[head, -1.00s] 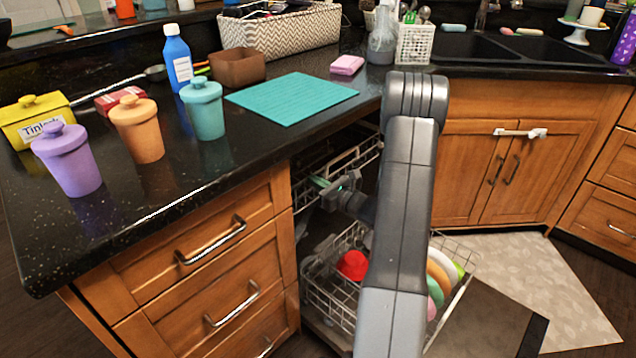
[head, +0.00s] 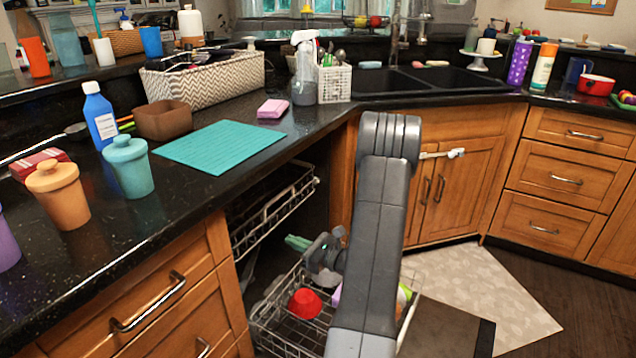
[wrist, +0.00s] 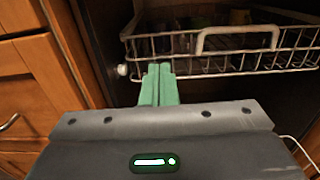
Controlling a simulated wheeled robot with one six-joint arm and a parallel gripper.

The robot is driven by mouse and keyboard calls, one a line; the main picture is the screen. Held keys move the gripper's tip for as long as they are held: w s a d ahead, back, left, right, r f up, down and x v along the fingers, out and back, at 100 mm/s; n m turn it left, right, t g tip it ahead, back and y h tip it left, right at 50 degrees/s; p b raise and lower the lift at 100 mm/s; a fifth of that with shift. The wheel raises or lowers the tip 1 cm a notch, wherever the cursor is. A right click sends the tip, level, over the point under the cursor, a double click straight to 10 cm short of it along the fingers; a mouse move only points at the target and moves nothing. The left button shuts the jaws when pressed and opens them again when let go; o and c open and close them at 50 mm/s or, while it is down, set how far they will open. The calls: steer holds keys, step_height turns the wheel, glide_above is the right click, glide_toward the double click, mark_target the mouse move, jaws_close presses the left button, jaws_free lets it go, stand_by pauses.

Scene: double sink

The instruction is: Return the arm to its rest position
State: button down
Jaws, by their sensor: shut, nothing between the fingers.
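My gripper (wrist: 159,84) shows in the wrist view with its two green fingers together and nothing between them. In the head view my gripper (head: 297,242) is partly seen left of my arm, above the lower dishwasher rack (head: 290,335) and below the upper rack (head: 268,215). In the wrist view the upper rack (wrist: 225,62) is in front of the fingers, with dark items in it. I cannot tell the gap between fingers and rack. My arm hides part of the lower rack.
The lower rack holds a red bowl (head: 305,303) and plates partly hidden by my arm. The wooden drawers (head: 170,300) and black counter (head: 190,205) are close on the left. A mat (head: 485,290) lies on the floor at right, with open floor beyond it.

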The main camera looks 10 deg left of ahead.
mark_target(248, 222)
steer(key=b+x, duration=0.1)
steer(key=x, duration=1.2)
steer(key=shift+w+a, duration=0.1)
steer(key=shift+a, duration=0.2)
steer(key=shift+r, duration=0.15)
